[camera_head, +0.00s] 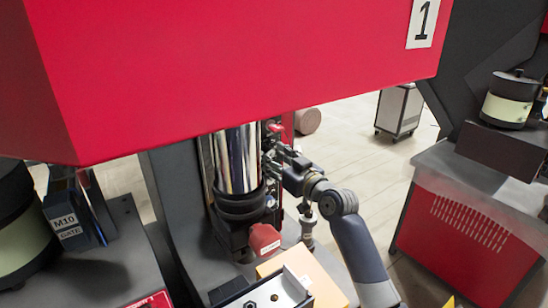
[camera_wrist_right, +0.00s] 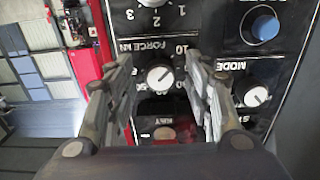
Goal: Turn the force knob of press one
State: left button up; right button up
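Press one is the big red machine (camera_head: 240,70) with a white "1" label, filling the top of the head view. In the right wrist view its black control panel (camera_wrist_right: 222,50) shows upside down. The white force knob (camera_wrist_right: 160,77) sits under the "FORCE kN" lettering. My right gripper (camera_wrist_right: 160,72) is open, with one finger on each side of the force knob and a visible gap to it. In the head view my right gripper (camera_head: 280,163) is at the panel beside the shiny cylinder; the knob is hidden there. My left gripper is in neither view.
A white mode knob (camera_wrist_right: 256,96) and a blue button (camera_wrist_right: 265,27) are close by on the panel. A red part (camera_head: 264,242) and a yellow block (camera_head: 312,275) are below my right arm. Another red machine (camera_head: 460,235) stands at the right.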

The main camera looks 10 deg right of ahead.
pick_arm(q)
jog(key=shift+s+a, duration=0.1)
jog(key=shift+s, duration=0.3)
pick_arm(e)
jog(key=c, duration=0.9)
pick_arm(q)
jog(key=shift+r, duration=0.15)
pick_arm(e)
jog(key=shift+m, duration=0.3)
jog(key=m+p, duration=0.2)
jog(key=m, duration=0.2)
jog(key=shift+r, duration=0.1)
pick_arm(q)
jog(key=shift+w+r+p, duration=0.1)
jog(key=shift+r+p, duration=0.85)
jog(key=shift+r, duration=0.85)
pick_arm(e)
jog(key=shift+m, duration=2)
jog(key=o, duration=1.1)
jog(key=shift+s, duration=0.1)
